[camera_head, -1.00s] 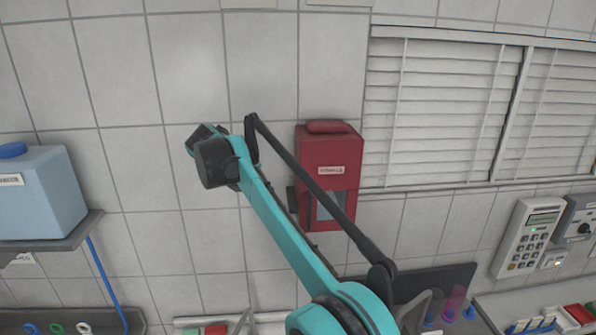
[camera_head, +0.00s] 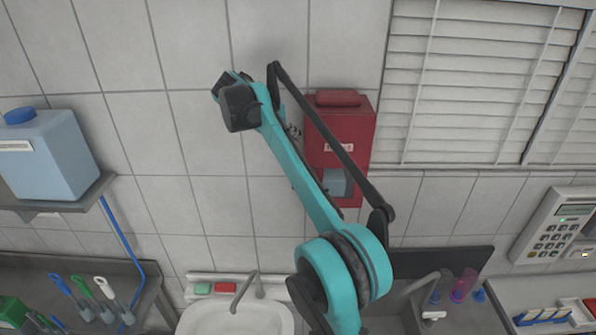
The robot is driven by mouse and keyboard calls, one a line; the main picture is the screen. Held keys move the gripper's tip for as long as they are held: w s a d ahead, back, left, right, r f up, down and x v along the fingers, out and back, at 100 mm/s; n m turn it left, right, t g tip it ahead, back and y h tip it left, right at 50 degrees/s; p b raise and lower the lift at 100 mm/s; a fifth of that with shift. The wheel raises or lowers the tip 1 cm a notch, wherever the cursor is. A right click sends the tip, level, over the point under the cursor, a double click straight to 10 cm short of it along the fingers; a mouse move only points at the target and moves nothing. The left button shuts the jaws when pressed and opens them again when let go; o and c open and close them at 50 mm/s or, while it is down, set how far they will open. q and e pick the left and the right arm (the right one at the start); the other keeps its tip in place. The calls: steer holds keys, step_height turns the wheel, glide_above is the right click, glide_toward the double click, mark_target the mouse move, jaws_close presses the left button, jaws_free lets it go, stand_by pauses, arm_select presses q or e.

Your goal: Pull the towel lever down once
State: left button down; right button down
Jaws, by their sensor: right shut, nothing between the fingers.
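The red towel dispenser (camera_head: 352,127) hangs on the tiled wall near the middle, with a rounded red top, a small white label and a grey-blue opening low on its front. My right arm, teal and black, crosses in front of its left part. My right gripper (camera_head: 293,131) shows only as a small grey part behind the arm, close to the dispenser's upper left side. It is shut and empty. Whether it touches the dispenser cannot be told. The lever cannot be made out clearly; the dispenser's left edge is mostly covered by my arm. My left gripper is not in view.
A white sink (camera_head: 236,318) with a tap is below. A blue container (camera_head: 45,158) stands on a shelf at the left. Window blinds (camera_head: 470,90) are at the upper right, and a keypad device (camera_head: 553,226) is at the right. The wall left of the dispenser is clear.

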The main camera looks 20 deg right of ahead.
step_height(320, 180, down, 6)
steer(key=b, duration=0.5)
steer(key=shift+s+f, duration=0.1)
steer(key=shift+s, duration=0.05)
steer(key=shift+a+f+b, duration=0.1)
steer(key=shift+f+b, duration=0.25)
steer(key=shift+f, duration=0.4)
steer(key=shift+f, duration=0.1)
stand_by(0.4)
steer(key=shift+f, duration=0.3)
steer(key=shift+f+b, duration=1.2)
steer(key=shift+f, duration=0.45)
stand_by(1.4)
steer(key=shift+r, duration=0.15)
steer(key=shift+r+p, duration=1.85)
steer(key=shift+r, duration=0.05)
